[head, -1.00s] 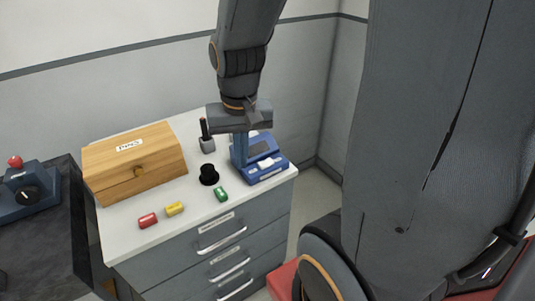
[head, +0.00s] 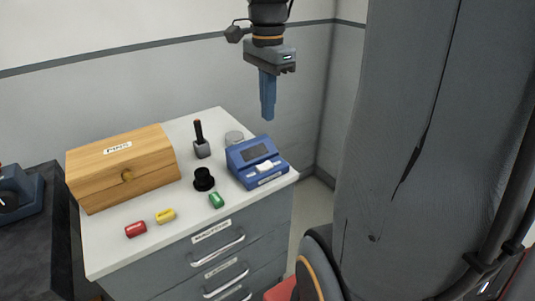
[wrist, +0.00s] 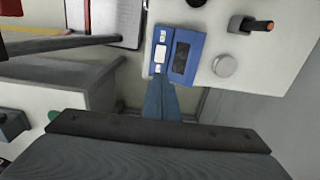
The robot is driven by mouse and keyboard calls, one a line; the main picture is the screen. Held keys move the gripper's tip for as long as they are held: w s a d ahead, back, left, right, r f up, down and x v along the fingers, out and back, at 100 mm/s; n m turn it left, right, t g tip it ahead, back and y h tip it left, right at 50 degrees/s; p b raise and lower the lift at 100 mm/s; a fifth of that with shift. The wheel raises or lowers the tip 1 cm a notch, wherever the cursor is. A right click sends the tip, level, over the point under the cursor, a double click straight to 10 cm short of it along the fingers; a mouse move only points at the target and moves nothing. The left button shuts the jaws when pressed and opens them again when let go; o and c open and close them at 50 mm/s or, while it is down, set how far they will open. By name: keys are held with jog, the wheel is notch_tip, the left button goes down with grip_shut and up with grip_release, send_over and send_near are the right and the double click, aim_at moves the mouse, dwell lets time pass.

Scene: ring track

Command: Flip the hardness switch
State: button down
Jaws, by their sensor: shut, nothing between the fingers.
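A blue instrument (head: 238,164) with a dark screen and a white switch-like part (head: 265,166) on its front stands at the right end of the white cabinet top. No label reading "hardness" can be made out, and I cannot tell which way the white part is set. In the wrist view the blue instrument (wrist: 194,36) lies just beyond my fingers, with white parts along one side. My gripper (head: 268,117) is shut and empty, pointing down, above and apart from the instrument. In the wrist view my gripper (wrist: 160,84) overlaps the instrument's edge.
A wooden box (head: 125,178) stands at the left of the cabinet top (head: 150,255). A grey block with a black stick (head: 201,146), a black knob-like piece (head: 204,180), a grey disc (head: 234,137) and red, yellow and green small pieces lie around. The space above is clear.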

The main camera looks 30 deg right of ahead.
aim_at(263, 166)
notch_tip(263, 166, down, 14)
jog(key=shift+r+p, duration=0.1)
jog(key=shift+p, duration=0.75)
jog(key=shift+f, duration=0.25)
jog(key=shift+s+a, duration=0.1)
jog(key=shift+a+r+p, duration=0.2)
jog(key=shift+a+p, duration=0.3)
jog(key=shift+a, duration=0.2)
jog(key=shift+r, duration=0.1)
jog(key=shift+r+p, duration=0.45)
jog(key=shift+p, duration=0.05)
notch_tip(263, 166, up, 13)
jog(key=a+p, duration=0.1)
jog(key=shift+a, duration=0.4)
jog(key=shift+f, duration=0.1)
